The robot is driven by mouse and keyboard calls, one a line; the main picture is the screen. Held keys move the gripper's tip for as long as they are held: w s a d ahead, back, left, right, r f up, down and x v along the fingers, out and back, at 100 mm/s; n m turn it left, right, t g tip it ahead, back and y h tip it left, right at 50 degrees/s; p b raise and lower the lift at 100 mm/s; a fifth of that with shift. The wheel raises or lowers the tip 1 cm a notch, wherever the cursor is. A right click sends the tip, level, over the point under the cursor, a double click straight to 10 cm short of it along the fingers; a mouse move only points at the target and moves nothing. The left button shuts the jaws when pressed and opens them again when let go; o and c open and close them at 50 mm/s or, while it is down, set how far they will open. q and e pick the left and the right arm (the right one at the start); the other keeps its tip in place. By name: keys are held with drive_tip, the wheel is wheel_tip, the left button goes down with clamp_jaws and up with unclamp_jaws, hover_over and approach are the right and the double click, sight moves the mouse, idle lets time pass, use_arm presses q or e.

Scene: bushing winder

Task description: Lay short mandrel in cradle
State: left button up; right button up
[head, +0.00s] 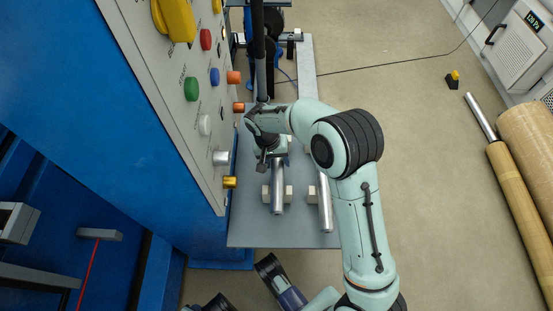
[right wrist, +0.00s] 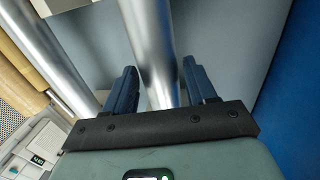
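A short silver mandrel (head: 277,190) lies lengthwise on the grey table between small light blocks of a cradle (head: 289,194). My right gripper (head: 269,160) is low over its far end, partly hidden by my wrist. In the right wrist view, the fingers (right wrist: 161,88) stand on either side of a silver mandrel (right wrist: 153,45), with a thin gap at the right finger. They look apart, not closed on it; contact at the left finger is unclear. My left gripper does not clearly show.
A second silver mandrel (head: 325,203) lies to the right on the table (head: 255,233), partly behind my arm. A blue cabinet's control panel (head: 190,95) stands close on the left. Tan rolls (head: 520,205) lie on the floor at right. The table's near edge is clear.

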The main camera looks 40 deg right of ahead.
drive_tip(key=shift+o, duration=0.7)
drive_tip(key=r, duration=0.2)
drive_tip(key=r+p, duration=0.1)
drive_tip(key=r, duration=0.1)
drive_tip(key=w+a+r+p, duration=0.1)
drive_tip(key=r, duration=0.2)
use_arm(q)
drive_tip(key=shift+g+h, duration=0.3)
drive_tip(key=shift+s+d+r+p, duration=0.3)
drive_tip(key=shift+s+d+r, duration=0.1)
drive_tip(key=shift+r, duration=0.4)
drive_tip(key=shift+s+d+r+p, duration=0.3)
drive_tip(key=shift+d+r, duration=0.1)
drive_tip(key=shift+r, duration=0.45)
drive_tip(key=shift+s+d+r+p, duration=0.3)
drive_tip(key=shift+d+r, duration=0.1)
drive_tip(key=shift+r, duration=0.4)
use_arm(e)
wheel_tip(320, 180, up, 6)
drive_tip(key=a, duration=0.1)
drive_tip(key=shift+w, duration=0.3)
drive_tip(key=shift+r, duration=0.1)
